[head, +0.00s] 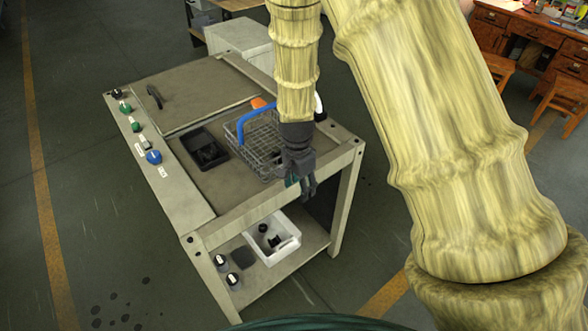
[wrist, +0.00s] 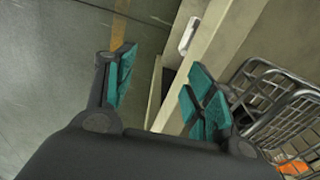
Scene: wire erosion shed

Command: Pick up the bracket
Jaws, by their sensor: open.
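I cannot tell for certain which thing is the bracket. A small dark part (head: 207,153) lies in a black tray (head: 194,139) on the bench top, and another dark piece (head: 274,241) lies in a white bin (head: 291,243) on the lower shelf. My gripper (head: 303,190) hangs at the front edge of the bench, just in front of the wire basket. In the wrist view my gripper (wrist: 160,90) shows its teal finger pads spread apart with nothing between them.
A wire basket (head: 258,146) with a blue handle stands on the bench; it shows in the wrist view (wrist: 262,95) close beside the right finger. Something orange (wrist: 293,167) is in it. Knobs line the bench's left panel (head: 165,178). Floor is clear left of the bench.

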